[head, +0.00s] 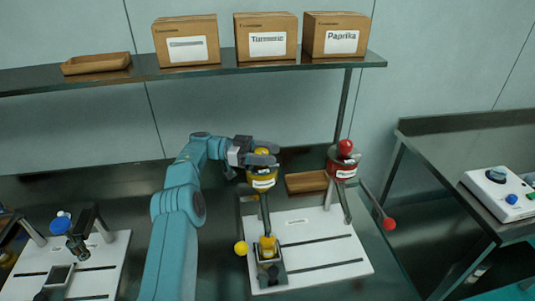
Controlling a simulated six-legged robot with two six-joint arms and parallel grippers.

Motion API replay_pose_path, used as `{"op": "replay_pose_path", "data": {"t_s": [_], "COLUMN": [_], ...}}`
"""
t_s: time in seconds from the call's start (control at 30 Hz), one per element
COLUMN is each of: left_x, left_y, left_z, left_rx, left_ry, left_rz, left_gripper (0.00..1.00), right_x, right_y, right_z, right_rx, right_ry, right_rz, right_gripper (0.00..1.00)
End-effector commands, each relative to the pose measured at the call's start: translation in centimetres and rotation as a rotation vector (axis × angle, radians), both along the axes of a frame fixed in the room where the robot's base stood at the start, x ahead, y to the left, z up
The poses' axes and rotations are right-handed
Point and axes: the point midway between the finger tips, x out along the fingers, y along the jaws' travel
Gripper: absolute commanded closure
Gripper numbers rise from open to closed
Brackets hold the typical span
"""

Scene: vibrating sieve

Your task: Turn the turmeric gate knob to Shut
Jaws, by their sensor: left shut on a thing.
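The yellow turmeric hopper (263,181) stands on a white base plate, with a label on its front. A yellow knob (262,151) sits on its top. My left gripper (259,158) reaches in from the left and is shut on this yellow knob, its fingers covering part of it. A yellow ball (241,248) shows lower left of the hopper, and a small yellow container (267,245) sits below it. The knob's exact angle and any Shut mark are too small to read. My right gripper is not in view.
A red hopper (343,170) with a red top knob stands close to the right; a rod with a red ball (389,223) juts out rightward. A wooden tray (306,182) lies between. Labelled boxes (267,40) stand on the shelf. A blue-capped device (61,224) is at left.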

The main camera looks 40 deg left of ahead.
Motion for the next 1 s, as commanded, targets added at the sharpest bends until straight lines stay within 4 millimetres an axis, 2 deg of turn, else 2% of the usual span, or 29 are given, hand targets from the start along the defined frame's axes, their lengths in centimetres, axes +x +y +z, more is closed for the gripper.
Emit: {"op": "replay_pose_path", "data": {"t_s": [0.03,0.6,0.63,0.7,1.0], "left_x": [0.12,-0.06,-0.06,-0.07,-0.11], "left_y": [0.1,0.01,0.01,0.0,-0.04], "left_z": [0.53,0.56,0.56,0.52,0.24], "left_rx": [0.005,0.009,0.009,0.009,0.007], "left_ry": [-0.012,-0.011,-0.011,-0.011,-0.005], "left_rz": [0.002,-0.018,-0.018,-0.019,-0.022], "left_gripper": [0.82,0.82,0.48,0.31,0.31], "right_x": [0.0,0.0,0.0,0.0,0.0], "right_y": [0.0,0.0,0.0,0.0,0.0], "right_z": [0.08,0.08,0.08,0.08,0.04], "right_rx": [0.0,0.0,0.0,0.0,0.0], "right_ry": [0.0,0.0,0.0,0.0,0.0], "right_rz": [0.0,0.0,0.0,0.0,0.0], "right_gripper": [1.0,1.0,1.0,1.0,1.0]}}
